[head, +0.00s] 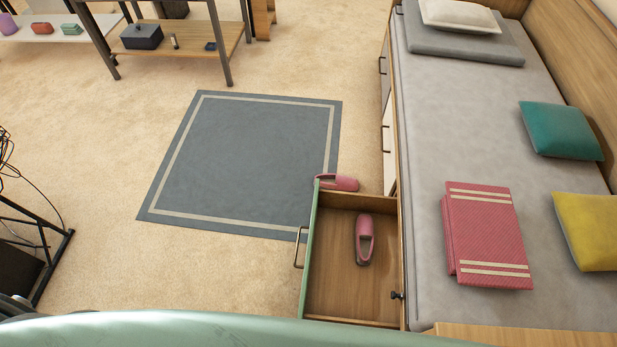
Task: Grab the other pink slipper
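One pink slipper (365,239) lies inside the open wooden drawer (335,285) under the bed.
The bed (430,120) fills the right side, with a red folded blanket (487,232) and several pillows. A grey rug (245,160) lies flat on the carpet. A low shelf table (190,50) stands at the back left, and a dark metal frame (40,265) at the left edge. Carpet left of the drawer is clear.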

